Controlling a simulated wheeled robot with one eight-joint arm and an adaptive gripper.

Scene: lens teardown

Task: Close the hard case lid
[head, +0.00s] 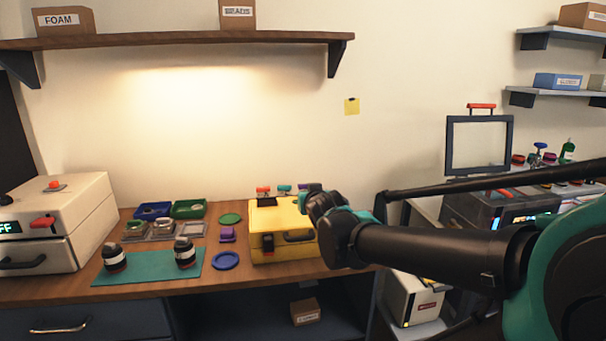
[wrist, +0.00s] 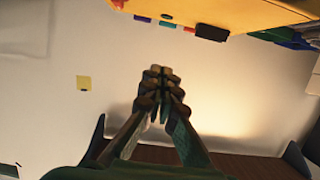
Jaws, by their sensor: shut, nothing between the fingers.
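The yellow hard case (head: 282,248) stands on the wooden bench, its front with a dark latch and handle facing me. Its lid (head: 275,215) looks down, lying flat over the body; I cannot tell whether it is fully seated. My gripper (head: 312,194) is at the case's right top corner and covers part of it. In the wrist view the fingers of my gripper (wrist: 160,78) are together with nothing between them. There the yellow case (wrist: 240,10) fills the upper edge, apart from the fingertips in the picture. Contact in the head view cannot be told.
A blue ring (head: 226,261) and a teal mat (head: 150,266) with two dark lens parts lie left of the case. Small coloured-top items (head: 263,190) stand behind it. A wooden shelf (head: 180,39) hangs above. A white machine (head: 60,220) stands at far left.

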